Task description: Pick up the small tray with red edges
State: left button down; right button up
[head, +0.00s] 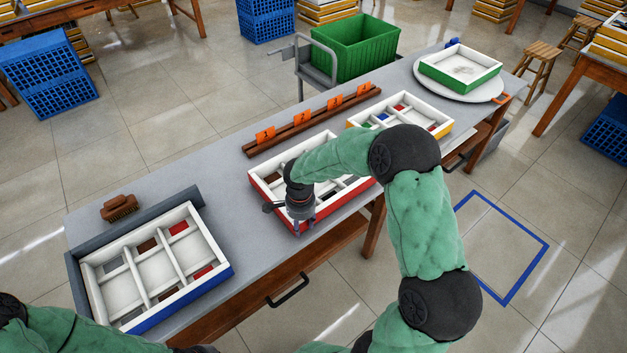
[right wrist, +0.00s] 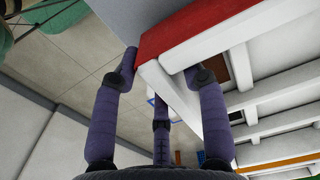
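The red-edged tray (head: 262,184) lies on the grey table in the middle of the head view. It is white inside, divided into compartments, with red outer sides. My right arm hides part of it. My right gripper (head: 292,216) is at its near-left corner, pointing down, with its fingers spread. In the right wrist view the right gripper (right wrist: 162,75) has fingers on either side of the tray's wall, and the red side (right wrist: 185,25) shows above. I cannot make out firm contact. My left arm shows at the bottom left of the head view; its gripper is not visible.
A blue-edged divided tray (head: 215,275) stands at the left by a brush (head: 119,207). A yellow-edged tray (head: 440,126) stands beyond my arm, near a wooden rack (head: 300,128) with orange number tags. A green-edged tray (head: 460,68) sits on a round plate (head: 430,88) at the far end.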

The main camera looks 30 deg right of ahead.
grip_shut()
jog(key=shift+r, duration=0.2)
jog(key=shift+w+r, duration=0.1)
jog(key=shift+r, duration=0.45)
jog(key=s+a+r+p, duration=0.4)
jog(key=s+a+r, duration=0.5)
jog(key=a+r, duration=0.1)
jog(key=shift+s+r+p, duration=0.4)
jog(key=shift+r, duration=0.4)
